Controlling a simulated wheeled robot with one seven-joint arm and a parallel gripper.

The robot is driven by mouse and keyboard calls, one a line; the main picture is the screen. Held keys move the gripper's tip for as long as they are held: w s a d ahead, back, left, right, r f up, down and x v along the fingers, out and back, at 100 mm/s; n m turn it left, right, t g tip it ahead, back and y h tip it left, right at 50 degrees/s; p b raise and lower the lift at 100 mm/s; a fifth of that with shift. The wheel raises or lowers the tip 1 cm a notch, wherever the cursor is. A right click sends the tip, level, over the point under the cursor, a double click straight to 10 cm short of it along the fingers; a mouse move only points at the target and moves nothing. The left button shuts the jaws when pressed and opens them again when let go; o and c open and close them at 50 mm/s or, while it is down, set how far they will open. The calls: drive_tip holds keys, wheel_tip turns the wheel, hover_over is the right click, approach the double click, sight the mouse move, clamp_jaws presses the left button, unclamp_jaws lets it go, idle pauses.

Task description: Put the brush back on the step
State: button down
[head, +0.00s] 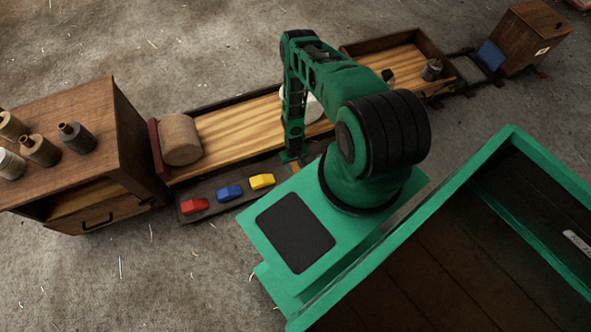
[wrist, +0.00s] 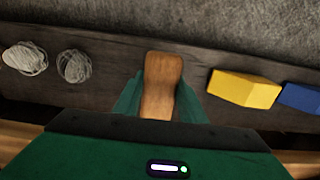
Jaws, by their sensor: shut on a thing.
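My gripper (wrist: 160,103) is shut on the brush (wrist: 160,84), whose smooth brown wooden body shows between the two green fingers in the wrist view. The brush's bristles are hidden. In the wrist view the brush is over the dark step (wrist: 112,88), between a ball of pale twine (wrist: 75,66) and a yellow block (wrist: 243,89). I cannot tell whether it touches the step. In the head view my gripper (head: 292,156) is low at the step (head: 212,194), beside the yellow block (head: 262,181).
A blue block (head: 229,192) and a red block (head: 195,206) sit further left on the step. A second twine ball (wrist: 25,58) lies at the wrist view's left. Behind runs a long wooden bench (head: 235,130) with a tan roll (head: 180,140). A cabinet (head: 80,120) stands left.

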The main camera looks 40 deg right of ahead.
sight(295, 169)
drive_tip(key=shift+d+f, duration=0.4)
drive_tip(key=shift+d, duration=0.1)
drive_tip(key=shift+f, duration=1.9)
drive_tip(key=c, duration=1.1)
unclamp_jaws()
drive_tip(key=shift+f, duration=0.1)
drive_tip(key=shift+w, duration=0.1)
